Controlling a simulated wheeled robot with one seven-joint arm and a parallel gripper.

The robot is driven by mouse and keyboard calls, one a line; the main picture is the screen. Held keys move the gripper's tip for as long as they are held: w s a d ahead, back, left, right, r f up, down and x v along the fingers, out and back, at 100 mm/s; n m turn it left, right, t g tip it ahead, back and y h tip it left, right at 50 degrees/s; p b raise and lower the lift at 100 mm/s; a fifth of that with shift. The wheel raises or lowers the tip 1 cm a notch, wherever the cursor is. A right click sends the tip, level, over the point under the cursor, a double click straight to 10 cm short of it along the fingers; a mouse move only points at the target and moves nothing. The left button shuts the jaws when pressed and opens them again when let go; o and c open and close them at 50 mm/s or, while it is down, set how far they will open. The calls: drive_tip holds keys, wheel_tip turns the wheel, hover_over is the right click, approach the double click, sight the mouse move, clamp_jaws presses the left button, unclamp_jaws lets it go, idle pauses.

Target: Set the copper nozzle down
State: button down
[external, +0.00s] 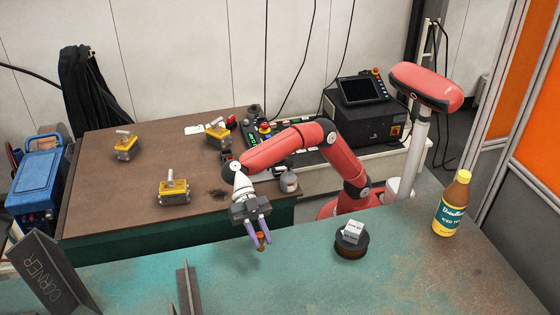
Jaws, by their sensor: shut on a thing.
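The copper nozzle (261,241) is a small orange-brown piece low between the fingertips of my gripper. My gripper (259,234) has a dark body and two purple fingers pointing down, shut on the nozzle. It is over the back edge of the green worn table (405,262), left of the middle of the picture. I cannot tell whether the nozzle touches the table or hangs just above it.
A dark round spool with a white box (353,230) on it stands to the right on the green table. A yellow bottle (452,203) stands farther right. A steel corner piece (47,276) and an angle bar (188,289) are left. Yellow clamps (173,193) sit on the brown table (105,195).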

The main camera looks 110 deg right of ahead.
drive_tip(key=shift+f, duration=1.8)
drive_tip(key=shift+f+b, duration=0.2)
drive_tip(key=shift+b, duration=0.1)
drive_tip(key=c, duration=1.3)
unclamp_jaws()
drive_tip(key=shift+r, duration=0.1)
drive_tip(key=shift+r, duration=0.1)
drive_tip(key=shift+d+r, duration=0.1)
drive_tip(key=shift+d, duration=0.1)
drive_tip(key=v, duration=1.1)
drive_tip(key=shift+d+r, duration=0.15)
drive_tip(key=shift+d, duration=0.1)
drive_tip(key=shift+s+d, duration=0.1)
